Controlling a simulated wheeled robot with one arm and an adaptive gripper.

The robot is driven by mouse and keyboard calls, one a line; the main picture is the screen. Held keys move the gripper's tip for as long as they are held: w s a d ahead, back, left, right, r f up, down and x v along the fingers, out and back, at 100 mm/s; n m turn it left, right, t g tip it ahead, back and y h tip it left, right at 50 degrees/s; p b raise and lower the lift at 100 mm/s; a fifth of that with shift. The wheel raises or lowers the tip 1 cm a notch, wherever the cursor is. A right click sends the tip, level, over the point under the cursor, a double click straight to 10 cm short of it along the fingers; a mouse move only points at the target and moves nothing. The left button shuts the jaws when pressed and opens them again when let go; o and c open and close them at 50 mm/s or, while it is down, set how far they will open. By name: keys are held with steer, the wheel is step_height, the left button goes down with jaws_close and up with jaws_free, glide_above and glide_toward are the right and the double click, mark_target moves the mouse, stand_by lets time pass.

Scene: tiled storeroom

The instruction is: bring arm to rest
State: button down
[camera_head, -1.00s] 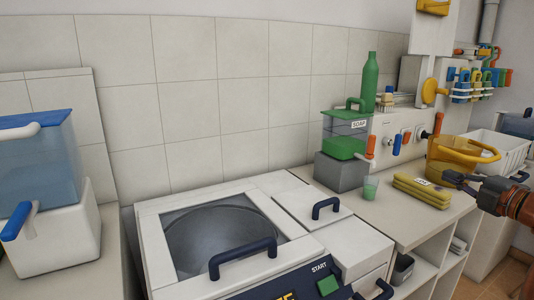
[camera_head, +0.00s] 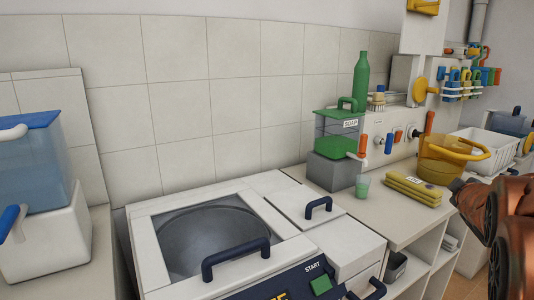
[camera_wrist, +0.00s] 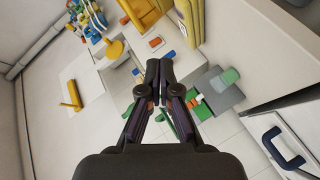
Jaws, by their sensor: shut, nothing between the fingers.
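My gripper (camera_wrist: 153,82) shows in the wrist view with its two dark fingers together at the tips and nothing between them. In the head view my orange-brown arm is at the right edge, and the gripper's fingers are mostly hidden or out of the picture there. The arm is in front of the counter's right end, near the yellow bucket (camera_head: 440,170) and the folded yellow cloths (camera_head: 413,191).
A white washing machine (camera_head: 140,235) with a dark handle stands in front. A blue water tank (camera_head: 35,165) is at left.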

steer(key=s+a+f+m+g+y, duration=0.5)
steer(key=s+a+f+g, duration=0.5)
steer(key=s+a+f, duration=1)
steer(key=s+a+f+m+g+y, duration=0.1)
steer(key=s+a+g, duration=0.2)
steer(key=s+a, duration=0.35)
steer(key=s+a+f+g+y, duration=0.1)
steer(key=s+a+g, duration=0.2)
steer(key=s, duration=0.7)
step_height(320, 180, up, 19)
steer(key=t+p, duration=0.1)
steer(key=p, duration=1.6)
steer(key=shift+a+p, duration=0.2)
steer(key=shift+p, duration=0.1)
